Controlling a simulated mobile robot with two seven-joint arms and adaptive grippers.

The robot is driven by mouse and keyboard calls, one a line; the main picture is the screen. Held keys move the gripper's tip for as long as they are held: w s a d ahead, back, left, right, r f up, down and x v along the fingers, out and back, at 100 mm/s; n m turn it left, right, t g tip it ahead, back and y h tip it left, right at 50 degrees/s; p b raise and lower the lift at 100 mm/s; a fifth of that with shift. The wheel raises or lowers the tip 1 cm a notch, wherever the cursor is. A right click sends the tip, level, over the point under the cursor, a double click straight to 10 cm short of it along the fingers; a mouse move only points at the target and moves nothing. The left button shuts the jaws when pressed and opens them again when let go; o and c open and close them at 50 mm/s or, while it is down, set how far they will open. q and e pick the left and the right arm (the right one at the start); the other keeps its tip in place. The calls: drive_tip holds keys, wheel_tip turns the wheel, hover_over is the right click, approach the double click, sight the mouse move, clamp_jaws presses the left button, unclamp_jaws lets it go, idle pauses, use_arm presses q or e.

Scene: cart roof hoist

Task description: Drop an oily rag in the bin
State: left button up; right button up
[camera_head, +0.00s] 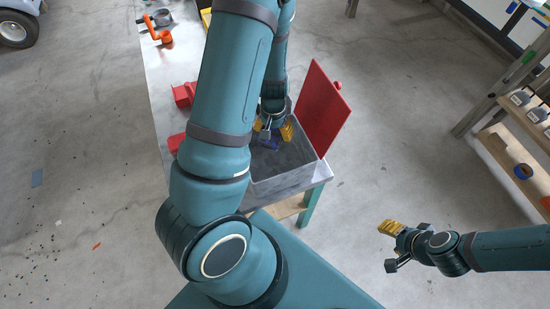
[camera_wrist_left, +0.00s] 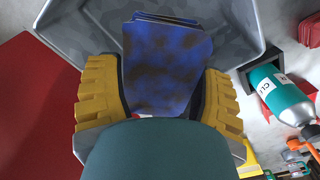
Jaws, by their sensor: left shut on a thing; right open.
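A blue rag with dark stains (camera_wrist_left: 165,65) is between the yellow fingers of my left gripper (camera_wrist_left: 160,100), which is shut on it. In the head view my left gripper (camera_head: 273,130) and the rag (camera_head: 268,141) are over the grey bin (camera_head: 284,181), inside the outline of its rim. How far the rag is above the bin floor I cannot tell. The bin's red lid (camera_head: 323,110) stands open on the right side. My left arm hides part of the bin. My right gripper (camera_head: 392,245) is open and empty over the floor at the lower right.
The bin stands on a grey bench (camera_head: 160,83) with red items (camera_head: 183,95) and an orange-handled tool (camera_head: 157,32). A teal bottle (camera_wrist_left: 280,92) shows beside the bin. A wooden shelf (camera_head: 511,176) stands at the right. The floor between is clear.

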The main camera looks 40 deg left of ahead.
use_arm(q)
wheel_tip(320, 180, down, 2)
drive_tip(key=shift+f+b, duration=0.15)
drive_tip(key=shift+b, duration=0.25)
drive_tip(key=shift+f+b, duration=0.6)
drive_tip(key=shift+f, duration=0.1)
drive_tip(key=o, duration=1.1)
drive_tip(key=shift+o, duration=0.2)
drive_tip(key=shift+r, duration=0.15)
wheel_tip(320, 180, up, 12)
drive_tip(key=shift+f, duration=0.1)
